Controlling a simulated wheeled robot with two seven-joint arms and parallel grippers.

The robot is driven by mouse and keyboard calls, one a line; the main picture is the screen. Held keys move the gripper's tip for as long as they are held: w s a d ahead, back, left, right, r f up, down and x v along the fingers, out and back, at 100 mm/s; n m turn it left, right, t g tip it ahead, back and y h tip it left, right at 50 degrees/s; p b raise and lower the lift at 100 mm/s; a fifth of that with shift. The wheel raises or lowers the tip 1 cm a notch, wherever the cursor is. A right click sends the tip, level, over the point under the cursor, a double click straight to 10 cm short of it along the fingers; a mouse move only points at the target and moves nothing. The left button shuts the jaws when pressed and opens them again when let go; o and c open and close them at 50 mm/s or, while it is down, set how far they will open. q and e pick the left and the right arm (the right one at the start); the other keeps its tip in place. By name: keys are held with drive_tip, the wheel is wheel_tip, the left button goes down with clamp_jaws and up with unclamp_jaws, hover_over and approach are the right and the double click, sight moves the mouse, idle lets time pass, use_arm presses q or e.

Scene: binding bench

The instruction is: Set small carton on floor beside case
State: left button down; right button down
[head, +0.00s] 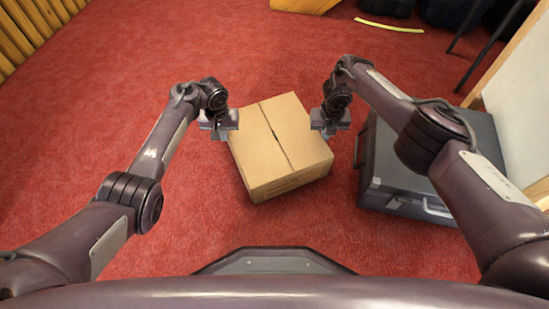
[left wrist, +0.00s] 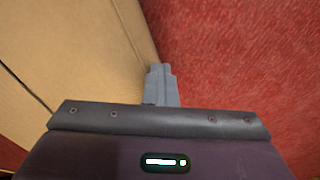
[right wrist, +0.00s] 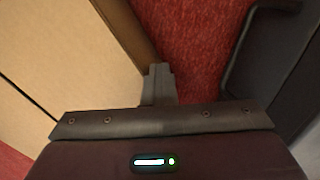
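A brown cardboard carton (head: 278,143) sits between my two grippers in the head view, its top flaps meeting at a dark seam. My left gripper (head: 221,132) is at its left side, fingers together with nothing between them. The left wrist view shows the carton (left wrist: 65,55) right beside the fingers. My right gripper (head: 327,131) is at its right side, also shut and empty; the carton (right wrist: 70,60) is close beside those fingers. I cannot tell whether the carton touches the floor. The dark grey case (head: 400,190) lies right of the carton, partly hidden by my right arm.
The red carpet floor (head: 120,90) is clear to the left of and behind the carton. A narrow strip of carpet separates carton and case. A pale panel (head: 520,110) stands at the right. A yellow strip (head: 388,25) and dark bags lie at the back.

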use_arm(q)
drive_tip(key=c, duration=2.2)
unclamp_jaws()
drive_tip(key=shift+w+a+r, duration=0.1)
drive_tip(key=shift+a+r, duration=0.05)
drive_tip(key=shift+a, duration=0.2)
drive_tip(key=c, duration=1.7)
unclamp_jaws()
drive_tip(key=shift+a, duration=0.65)
use_arm(e)
drive_tip(key=shift+d+r, duration=0.15)
drive_tip(key=shift+d, duration=0.75)
drive_tip(key=c, duration=1.7)
unclamp_jaws()
drive_tip(key=shift+d, duration=0.1)
drive_tip(key=shift+c, duration=0.2)
use_arm(q)
drive_tip(key=r, duration=0.8)
drive_tip(key=s+r, duration=0.1)
drive_tip(key=r, duration=0.3)
use_arm(e)
wheel_tip(320, 180, up, 12)
drive_tip(key=shift+s, duration=0.45)
